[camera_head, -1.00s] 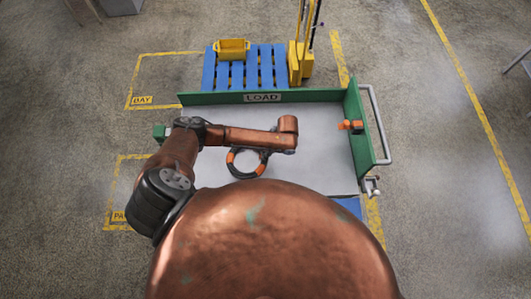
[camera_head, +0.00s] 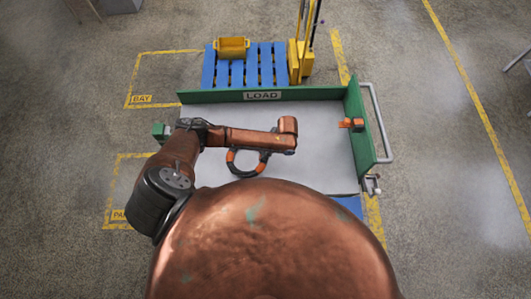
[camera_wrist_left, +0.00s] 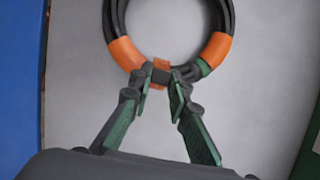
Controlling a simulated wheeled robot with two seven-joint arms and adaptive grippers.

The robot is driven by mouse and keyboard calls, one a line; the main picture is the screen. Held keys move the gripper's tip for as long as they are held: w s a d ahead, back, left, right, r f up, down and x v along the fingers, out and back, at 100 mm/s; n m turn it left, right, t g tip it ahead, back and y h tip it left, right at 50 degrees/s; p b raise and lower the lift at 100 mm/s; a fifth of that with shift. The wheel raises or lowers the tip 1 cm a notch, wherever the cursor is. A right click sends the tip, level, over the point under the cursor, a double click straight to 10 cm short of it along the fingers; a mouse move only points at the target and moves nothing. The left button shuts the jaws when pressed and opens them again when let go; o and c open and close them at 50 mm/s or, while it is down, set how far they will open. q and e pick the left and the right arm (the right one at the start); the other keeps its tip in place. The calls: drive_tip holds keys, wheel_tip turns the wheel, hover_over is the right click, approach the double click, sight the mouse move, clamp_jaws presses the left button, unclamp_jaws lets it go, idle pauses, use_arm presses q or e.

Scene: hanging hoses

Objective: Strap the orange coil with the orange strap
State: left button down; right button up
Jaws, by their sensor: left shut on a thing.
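The orange coil, a ring of dark hose with orange sections (camera_wrist_left: 126,53), lies on the grey tabletop and fills the upper middle of the left wrist view. In the head view the coil (camera_head: 231,159) shows below my left forearm, which hides its upper part. A small orange strap (camera_wrist_left: 161,64) shows at the coil's near side, across a dark piece. My left gripper (camera_wrist_left: 160,78) is shut there with the strap between its fingertips; whether it also grips the hose is unclear. My right gripper is not in view.
The grey tabletop (camera_head: 325,165) has green walls (camera_head: 210,97) at the back and right. An orange fitting (camera_head: 352,124) sits on the right wall. A blue pallet (camera_head: 266,67) with a yellow bin (camera_head: 233,48) stands behind. The table's right part is clear.

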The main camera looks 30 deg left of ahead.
use_arm(q)
drive_tip(key=shift+f+b, duration=0.35)
drive_tip(key=shift+f, duration=0.3)
idle(0.4)
drive_tip(key=c, duration=1.7)
unclamp_jaws()
drive_tip(key=shift+c, duration=0.2)
drive_tip(key=shift+r, duration=0.1)
drive_tip(key=v, duration=1.2)
